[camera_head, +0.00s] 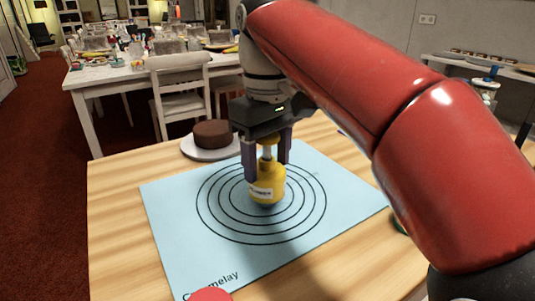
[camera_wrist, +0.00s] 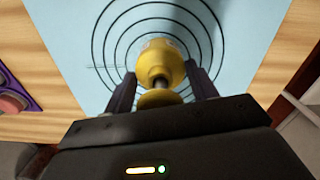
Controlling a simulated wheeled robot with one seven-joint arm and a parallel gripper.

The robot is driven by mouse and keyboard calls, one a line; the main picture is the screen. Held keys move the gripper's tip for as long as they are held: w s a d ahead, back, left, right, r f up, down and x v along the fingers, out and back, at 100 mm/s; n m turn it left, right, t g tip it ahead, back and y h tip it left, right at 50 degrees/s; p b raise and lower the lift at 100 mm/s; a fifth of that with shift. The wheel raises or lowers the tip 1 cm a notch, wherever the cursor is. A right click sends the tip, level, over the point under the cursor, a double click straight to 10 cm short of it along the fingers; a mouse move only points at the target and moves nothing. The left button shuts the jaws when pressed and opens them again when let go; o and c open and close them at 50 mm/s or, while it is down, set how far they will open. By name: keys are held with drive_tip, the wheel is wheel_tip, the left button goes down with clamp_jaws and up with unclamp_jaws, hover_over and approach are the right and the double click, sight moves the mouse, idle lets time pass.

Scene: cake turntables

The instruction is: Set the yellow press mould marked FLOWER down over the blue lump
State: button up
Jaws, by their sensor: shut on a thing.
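The yellow press mould (camera_head: 266,186) is upright, with a white label whose lettering is too small to read surely. It also shows in the wrist view (camera_wrist: 160,62). My gripper (camera_head: 267,160) points down and is shut on the mould's upper part, its two dark fingers on either side of the stem and knob. The mould is over the middle of the rings on the light blue mat (camera_head: 168,217). A little blue shows just under its lower edge, but I cannot tell lump from mat. The blue lump is not clearly seen in either view.
A brown cake (camera_head: 212,133) on a white plate (camera_head: 196,151) stands behind the mat. A purple tray (camera_wrist: 18,88) shows at the left of the wrist view. The wooden table (camera_head: 113,222) is bare at left.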

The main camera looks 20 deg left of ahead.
drive_tip(key=shift+f+b, duration=0.75)
drive_tip(key=shift+f, duration=0.45)
drive_tip(key=o, duration=1.5)
drive_tip(key=shift+r, duration=0.1)
wheel_tip(320, 180, up, 2)
drive_tip(key=p, duration=0.3)
drive_tip(key=shift+r, duration=2.45)
drive_tip(key=shift+s+d, duration=0.1)
